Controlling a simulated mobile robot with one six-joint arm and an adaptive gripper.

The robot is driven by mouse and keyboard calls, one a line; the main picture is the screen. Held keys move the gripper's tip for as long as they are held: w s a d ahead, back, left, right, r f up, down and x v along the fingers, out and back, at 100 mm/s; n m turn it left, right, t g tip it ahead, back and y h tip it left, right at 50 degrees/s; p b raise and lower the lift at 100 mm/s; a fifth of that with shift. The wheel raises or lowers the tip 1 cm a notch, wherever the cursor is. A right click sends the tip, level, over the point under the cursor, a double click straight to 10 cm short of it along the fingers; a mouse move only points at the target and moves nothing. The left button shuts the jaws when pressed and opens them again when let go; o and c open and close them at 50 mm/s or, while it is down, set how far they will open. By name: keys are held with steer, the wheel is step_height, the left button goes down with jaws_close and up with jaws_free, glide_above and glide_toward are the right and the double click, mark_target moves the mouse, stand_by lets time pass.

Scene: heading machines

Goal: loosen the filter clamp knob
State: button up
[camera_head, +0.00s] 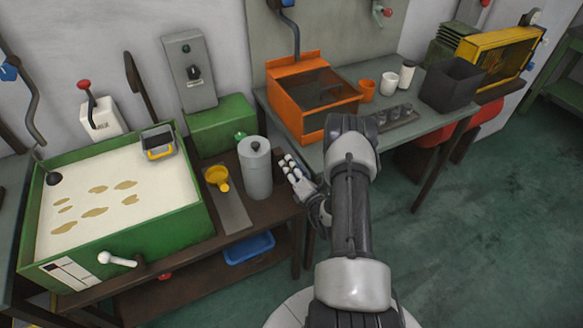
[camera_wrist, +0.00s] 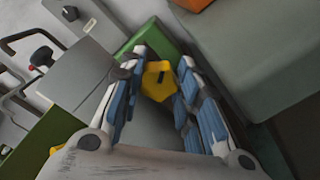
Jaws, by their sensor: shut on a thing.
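A yellow, faceted knob with a dark mark, which I take for the filter clamp knob (camera_wrist: 157,82), sits between the blue-padded fingers of my gripper (camera_wrist: 160,85) in the wrist view. My gripper is shut on it. In the head view my gripper (camera_head: 287,165) is just right of a grey cylindrical canister (camera_head: 258,175) with a dark knob on top. The yellow knob does not show clearly there; my gripper and the canister may hide it. I cannot tell how far the knob is turned.
A green box (camera_head: 222,125) stands behind the canister, and a yellow funnel (camera_head: 217,177) is to its left. A green tray of pale liquid (camera_head: 115,195) fills the left. An orange box (camera_head: 313,95) stands on the grey table beyond my arm. The floor at right is clear.

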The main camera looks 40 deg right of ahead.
steer(key=m, duration=0.6)
steer(key=shift+f, duration=0.15)
steer(key=m, duration=0.6)
steer(key=shift+a, duration=0.1)
steer(key=m, duration=0.3)
steer(key=shift+m, duration=2.2)
steer(key=o, duration=0.8)
